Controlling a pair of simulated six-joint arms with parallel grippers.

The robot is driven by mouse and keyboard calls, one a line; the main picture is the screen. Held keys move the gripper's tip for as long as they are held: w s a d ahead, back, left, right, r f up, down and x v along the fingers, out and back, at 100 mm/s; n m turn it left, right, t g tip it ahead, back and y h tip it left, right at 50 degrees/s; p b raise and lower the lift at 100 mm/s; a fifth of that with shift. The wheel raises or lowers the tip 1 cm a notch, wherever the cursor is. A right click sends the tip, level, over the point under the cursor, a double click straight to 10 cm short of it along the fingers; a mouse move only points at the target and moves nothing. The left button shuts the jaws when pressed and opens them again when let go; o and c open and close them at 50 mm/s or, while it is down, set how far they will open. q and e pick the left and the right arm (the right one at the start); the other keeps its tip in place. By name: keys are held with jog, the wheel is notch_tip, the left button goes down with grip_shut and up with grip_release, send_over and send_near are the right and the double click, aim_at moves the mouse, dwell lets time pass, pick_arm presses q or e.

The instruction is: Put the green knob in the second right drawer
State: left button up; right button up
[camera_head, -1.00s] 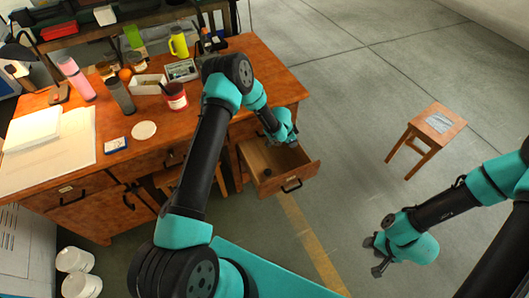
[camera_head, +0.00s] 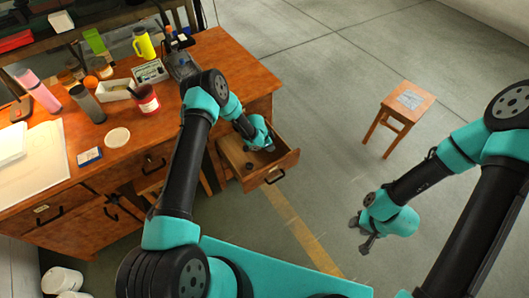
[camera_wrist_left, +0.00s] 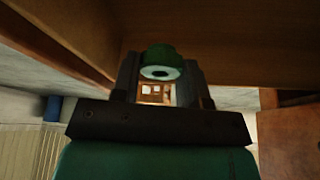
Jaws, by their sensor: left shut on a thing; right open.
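The green knob (camera_wrist_left: 160,57), with a pale ring and dark centre on its near face, is between the fingers of my left gripper (camera_wrist_left: 157,78) in the left wrist view. In the head view my left gripper (camera_head: 262,147) is over the open drawer (camera_head: 285,164) at the desk's right side; the knob cannot be made out there. The drawer is pulled out, with a dark handle on its front. A small dark round thing (camera_head: 249,165) lies inside it. My right gripper (camera_head: 359,235) is open and empty above the floor at the right.
The wooden desk (camera_head: 225,65) carries bottles, a red pot (camera_head: 147,100), a yellow flask (camera_head: 144,43), a white box (camera_head: 116,90) and papers. A wooden stool (camera_head: 408,101) stands on the floor to the right. Floor between stool and drawer is clear.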

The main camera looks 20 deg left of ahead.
pick_arm(q)
send_over(271, 156)
jog(key=a, duration=0.1)
jog(key=shift+s+f, duration=0.2)
jog(key=shift+f, duration=0.9)
jog(key=shift+s+f, duration=0.2)
jog(key=shift+f, duration=0.85)
jog(key=shift+f, duration=0.1)
jog(key=shift+f, duration=1.8)
jog(key=shift+f, duration=0.1)
jog(key=o, duration=0.9)
jog(key=shift+v, duration=1.1)
jog(key=v, duration=1)
